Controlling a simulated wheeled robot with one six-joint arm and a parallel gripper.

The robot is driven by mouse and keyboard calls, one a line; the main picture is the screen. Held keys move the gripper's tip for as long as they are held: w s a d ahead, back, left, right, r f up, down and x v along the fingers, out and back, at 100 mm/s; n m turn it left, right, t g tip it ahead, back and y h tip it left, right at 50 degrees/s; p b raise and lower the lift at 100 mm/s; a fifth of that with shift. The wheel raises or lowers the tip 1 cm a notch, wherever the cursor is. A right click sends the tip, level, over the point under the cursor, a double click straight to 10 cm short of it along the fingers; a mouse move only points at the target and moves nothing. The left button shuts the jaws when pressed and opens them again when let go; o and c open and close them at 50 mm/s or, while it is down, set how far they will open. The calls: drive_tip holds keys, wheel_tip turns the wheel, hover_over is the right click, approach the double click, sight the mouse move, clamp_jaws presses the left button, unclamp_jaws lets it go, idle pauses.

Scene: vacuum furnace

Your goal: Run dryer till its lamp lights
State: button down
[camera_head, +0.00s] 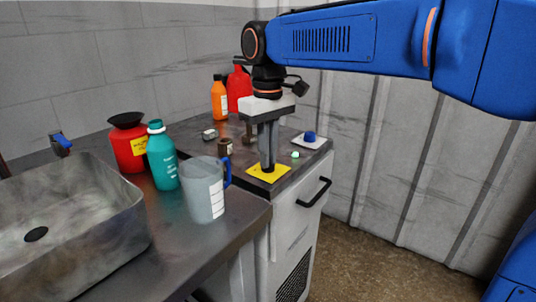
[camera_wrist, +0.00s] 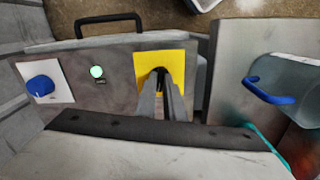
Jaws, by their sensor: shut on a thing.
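The dryer is the white cabinet (camera_head: 283,235) with a grey top. On the top is a yellow plate (camera_head: 254,174), which also shows in the wrist view (camera_wrist: 143,62). My gripper (camera_head: 267,168) points down over this plate, shut on a small dark part (camera_wrist: 160,70) at its middle; the fingers hide most of that part. A small round lamp (camera_head: 295,155) beside the plate looks bright pale green, as it does in the wrist view (camera_wrist: 96,71). A blue knob (camera_head: 309,136) sits on a white plate at the back right corner (camera_wrist: 40,88).
A clear jug with a blue handle (camera_head: 203,190) stands close left of my gripper. A teal bottle (camera_head: 162,158), a red container (camera_head: 129,145) and a sink (camera_head: 110,240) are farther left. Orange (camera_head: 219,100) and red bottles (camera_head: 239,88) stand behind. A black handle (camera_head: 314,192) juts from the cabinet front.

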drive_tip(key=n, duration=0.4)
drive_tip(key=shift+n, duration=2.1)
drive_tip(key=c, duration=1.9)
unclamp_jaws()
drive_tip(key=shift+o, duration=0.2)
drive_tip(key=shift+r, duration=0.15)
wheel_tip(320, 180, up, 17)
